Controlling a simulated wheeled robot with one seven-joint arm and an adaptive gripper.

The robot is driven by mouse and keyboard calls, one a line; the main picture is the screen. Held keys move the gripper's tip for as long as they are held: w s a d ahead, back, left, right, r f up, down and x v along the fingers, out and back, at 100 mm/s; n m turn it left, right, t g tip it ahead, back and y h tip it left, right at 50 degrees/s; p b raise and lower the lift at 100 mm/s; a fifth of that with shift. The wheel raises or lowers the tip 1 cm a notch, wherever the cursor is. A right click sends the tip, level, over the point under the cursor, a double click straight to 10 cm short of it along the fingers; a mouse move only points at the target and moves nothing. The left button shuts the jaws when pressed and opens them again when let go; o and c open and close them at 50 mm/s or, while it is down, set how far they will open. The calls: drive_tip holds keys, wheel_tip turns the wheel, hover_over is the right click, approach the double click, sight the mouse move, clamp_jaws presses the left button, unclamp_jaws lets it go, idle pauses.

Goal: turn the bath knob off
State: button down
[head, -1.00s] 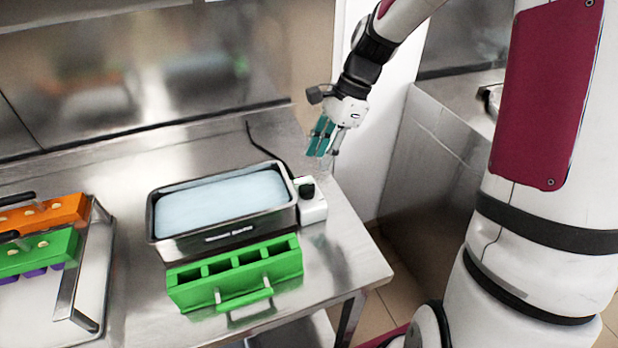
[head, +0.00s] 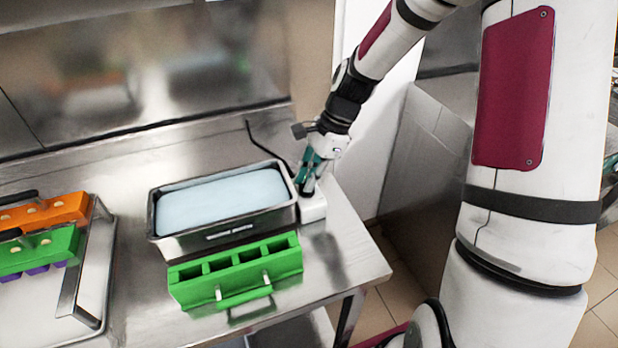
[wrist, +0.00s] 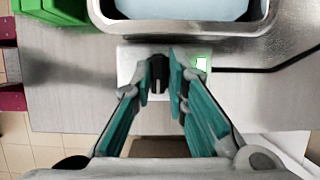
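The bath knob (wrist: 158,75) is black and sits on a white control box (head: 313,208) at the right end of the water bath (head: 222,203). A green light (wrist: 201,64) glows on the box beside the knob in the wrist view. My gripper (head: 309,176) is down at the box from above, and its teal fingers (wrist: 160,68) stand on either side of the knob. The fingers are apart, with only narrow gaps to the knob; I cannot tell whether either touches it. In the head view the fingers largely hide the knob.
A green mold (head: 236,272) stands right in front of the bath. Orange (head: 45,213) and green molds (head: 38,250) lie on a metal tray (head: 90,290) at left. A black cable (head: 262,145) runs behind the bath. The table's right edge is close to the box.

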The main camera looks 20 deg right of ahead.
drive_tip(key=shift+s+f+n, duration=0.1)
drive_tip(key=shift+s+n, duration=0.05)
drive_tip(key=shift+n, duration=0.15)
drive_tip(key=n+g, duration=0.1)
drive_tip(key=n, duration=0.2)
drive_tip(key=shift+a+n+g, duration=0.1)
drive_tip(key=shift+n+g, duration=0.3)
drive_tip(key=n+g+h+b, duration=0.1)
drive_tip(key=n, duration=0.3)
drive_tip(key=shift+f, duration=0.1)
drive_tip(key=n, duration=0.2)
drive_tip(key=n+g+h+b, duration=0.1)
drive_tip(key=n, duration=0.2)
drive_tip(key=shift+w+a+h, duration=0.15)
drive_tip(key=shift+w+h, duration=0.05)
drive_tip(key=shift+h, duration=0.1)
drive_tip(key=shift+n+g+h, duration=0.4)
drive_tip(key=shift+n+h, duration=0.5)
drive_tip(key=shift+n, duration=1.3)
drive_tip(key=c, duration=1.6)
unclamp_jaws()
drive_tip(key=shift+c, duration=0.2)
